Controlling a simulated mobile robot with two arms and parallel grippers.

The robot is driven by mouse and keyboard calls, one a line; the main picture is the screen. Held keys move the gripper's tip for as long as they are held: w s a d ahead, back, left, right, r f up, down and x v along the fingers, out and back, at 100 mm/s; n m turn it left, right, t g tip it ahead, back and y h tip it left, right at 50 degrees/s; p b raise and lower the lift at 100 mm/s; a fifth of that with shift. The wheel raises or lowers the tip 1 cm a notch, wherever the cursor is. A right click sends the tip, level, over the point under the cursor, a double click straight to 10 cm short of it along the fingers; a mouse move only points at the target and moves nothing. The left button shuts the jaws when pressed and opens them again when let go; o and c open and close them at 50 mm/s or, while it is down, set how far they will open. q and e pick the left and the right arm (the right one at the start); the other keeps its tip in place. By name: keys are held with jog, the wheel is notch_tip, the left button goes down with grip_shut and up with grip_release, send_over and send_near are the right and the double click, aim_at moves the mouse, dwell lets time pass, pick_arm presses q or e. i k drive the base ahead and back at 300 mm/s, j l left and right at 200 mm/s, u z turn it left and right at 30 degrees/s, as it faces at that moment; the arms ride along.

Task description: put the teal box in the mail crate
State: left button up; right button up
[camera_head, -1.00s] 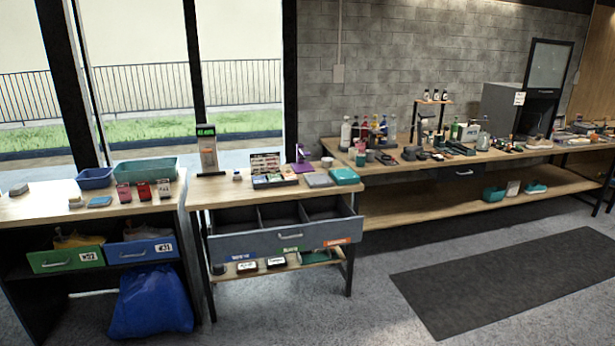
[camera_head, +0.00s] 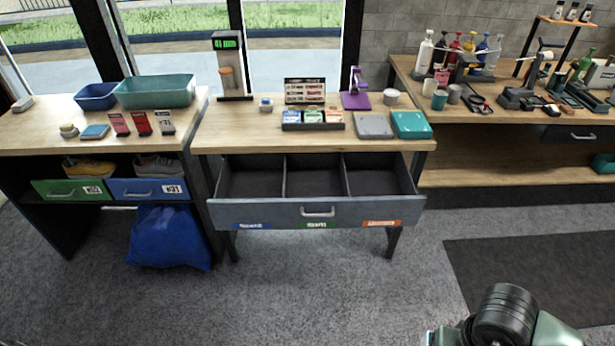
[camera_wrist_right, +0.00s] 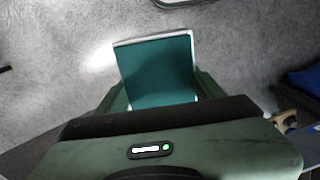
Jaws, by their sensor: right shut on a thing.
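In the right wrist view, my right gripper (camera_wrist_right: 158,97) is shut on a teal box (camera_wrist_right: 155,70) with a pale rim, held above the grey floor. Its near end is hidden by the gripper. The head view shows only part of my right arm at the bottom right, not the gripper or the held box. Another flat teal case (camera_head: 411,124) lies at the right end of the middle table, beside a grey one. No crate is clearly marked as the mail crate; a teal bin (camera_head: 157,99) and a blue bin (camera_head: 97,97) stand on the left table. My left gripper is out of view.
The middle table's drawer (camera_head: 312,211) is pulled out, with three empty compartments. A blue bag (camera_head: 168,238) sits on the floor under the left bench. A dark mat (camera_head: 540,270) lies at the right. The floor before the drawer is clear.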

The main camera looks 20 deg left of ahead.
aim_at(323, 195)
jog(key=i+l+u, duration=0.1)
jog(key=i+u, duration=0.3)
jog(key=i+l+u, duration=0.2)
jog(key=u, duration=0.15)
jog(key=i+l+u, duration=0.6)
jog(key=u, duration=0.15)
jog(key=i+l+u, duration=0.1)
jog(key=l, duration=0.15)
jog(key=i+l+u, duration=0.1)
jog(key=l, duration=0.2)
